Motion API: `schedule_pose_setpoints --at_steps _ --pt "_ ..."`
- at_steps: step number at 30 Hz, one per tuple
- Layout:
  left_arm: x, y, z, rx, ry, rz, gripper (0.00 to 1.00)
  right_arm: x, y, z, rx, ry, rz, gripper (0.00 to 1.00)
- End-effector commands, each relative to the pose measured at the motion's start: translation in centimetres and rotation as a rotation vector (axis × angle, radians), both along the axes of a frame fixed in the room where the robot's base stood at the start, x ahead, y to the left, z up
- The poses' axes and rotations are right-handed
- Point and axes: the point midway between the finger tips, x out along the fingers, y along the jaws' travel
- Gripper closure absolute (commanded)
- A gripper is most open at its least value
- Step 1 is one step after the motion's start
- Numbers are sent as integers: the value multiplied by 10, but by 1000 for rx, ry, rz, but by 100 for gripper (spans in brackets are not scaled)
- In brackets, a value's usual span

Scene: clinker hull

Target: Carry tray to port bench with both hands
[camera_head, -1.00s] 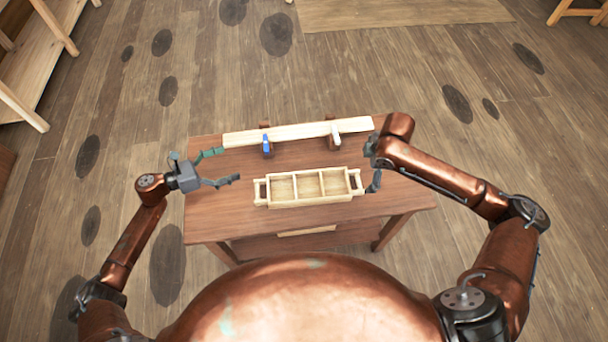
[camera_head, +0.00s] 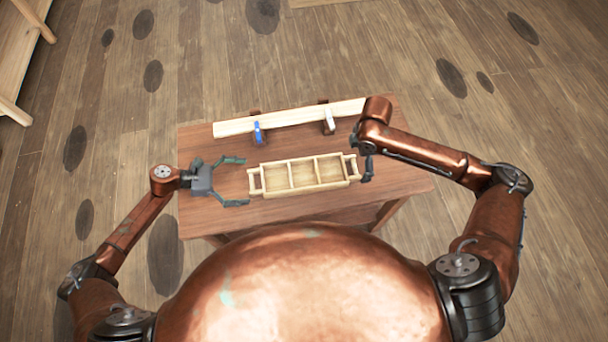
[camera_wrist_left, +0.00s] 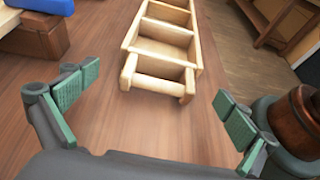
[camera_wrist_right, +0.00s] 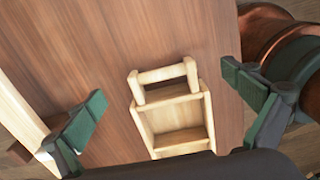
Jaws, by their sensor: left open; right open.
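The tray (camera_head: 303,187) is a pale wooden box with three compartments and a bar handle at each end. It sits on the brown table (camera_head: 225,218). My left gripper (camera_head: 240,181) is open just left of the tray's left handle (camera_head: 255,181). In the left wrist view the handle (camera_wrist_left: 158,86) lies ahead, between the two green fingers and apart from them. My right gripper (camera_head: 366,168) is at the tray's right end, partly hidden by its own arm. In the right wrist view it is open, with the right handle (camera_wrist_right: 163,75) between its fingers, not gripped.
The wooden floor (camera_head: 400,60) beyond the table is open.

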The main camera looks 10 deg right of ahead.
Motion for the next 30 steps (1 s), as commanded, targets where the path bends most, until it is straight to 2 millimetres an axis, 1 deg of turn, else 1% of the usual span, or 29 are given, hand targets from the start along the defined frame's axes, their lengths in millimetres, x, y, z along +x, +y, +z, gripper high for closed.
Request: schedule_pose_setpoints --at_steps 1,3,9,13,20,30 --pt "0 -8 -3 -1 1 -2 0 0 0 -8 0 1 -2 0" --pt "0 -17 -7 0 0 -2 0 -1 0 -18 0 2 -2 0" --pt "1 -35 -14 0 0 -1 0 0 -1 -37 0 -1 -2 0" --pt "1 -39 -16 1 1 -1 0 0 -1 -41 0 -1 -3 0" --pt "0 -39 -16 1 0 -1 0 0 -1 -41 0 -2 -3 0" --pt "1 -39 -16 1 0 -1 23 0 -1 -41 0 -2 -2 23"
